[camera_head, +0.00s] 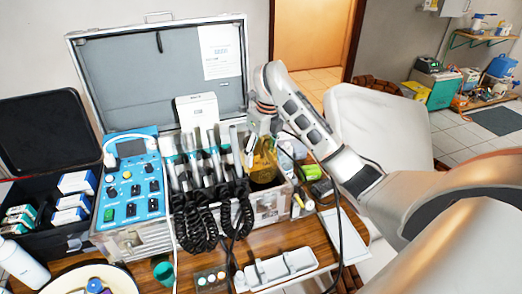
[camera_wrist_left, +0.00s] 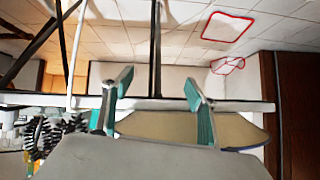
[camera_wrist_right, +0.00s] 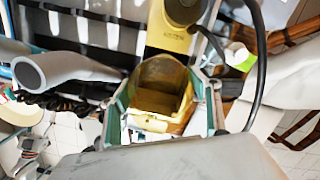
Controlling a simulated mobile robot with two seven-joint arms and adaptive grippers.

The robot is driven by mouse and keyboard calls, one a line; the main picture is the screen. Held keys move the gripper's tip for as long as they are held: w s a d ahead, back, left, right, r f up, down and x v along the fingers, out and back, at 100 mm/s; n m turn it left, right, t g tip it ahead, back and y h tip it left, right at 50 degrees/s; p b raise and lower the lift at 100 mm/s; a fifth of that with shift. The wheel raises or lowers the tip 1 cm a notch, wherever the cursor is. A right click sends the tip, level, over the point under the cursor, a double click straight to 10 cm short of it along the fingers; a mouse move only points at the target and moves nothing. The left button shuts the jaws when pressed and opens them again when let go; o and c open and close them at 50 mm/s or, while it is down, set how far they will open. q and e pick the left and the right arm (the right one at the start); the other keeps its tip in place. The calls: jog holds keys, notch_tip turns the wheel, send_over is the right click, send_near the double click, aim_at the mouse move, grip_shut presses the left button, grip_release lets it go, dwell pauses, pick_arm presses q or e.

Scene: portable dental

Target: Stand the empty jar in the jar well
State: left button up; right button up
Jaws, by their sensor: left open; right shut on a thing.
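An amber see-through jar (camera_head: 263,167) is at the right end of the open instrument case. My right gripper (camera_head: 264,122) reaches down to it from above. In the right wrist view the jar (camera_wrist_right: 158,88) sits between the fingers of the right gripper (camera_wrist_right: 163,105), which is shut on it. The jar looks empty, with its open mouth toward the camera. The jar well cannot be made out; the jar and case edge may hide it. I cannot tell whether the jar's base touches anything. My left gripper (camera_wrist_left: 158,86) is open and empty, away from the case.
Handpieces with coiled black cords (camera_head: 205,215) stand left of the jar, beside a blue control panel (camera_head: 132,190). A white tray (camera_head: 275,270) lies in front. A black cable hangs beside the right gripper.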

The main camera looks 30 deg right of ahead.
jog(key=shift+f+b, duration=0.45)
jog(key=shift+f, duration=0.9)
jog(key=shift+f, duration=0.15)
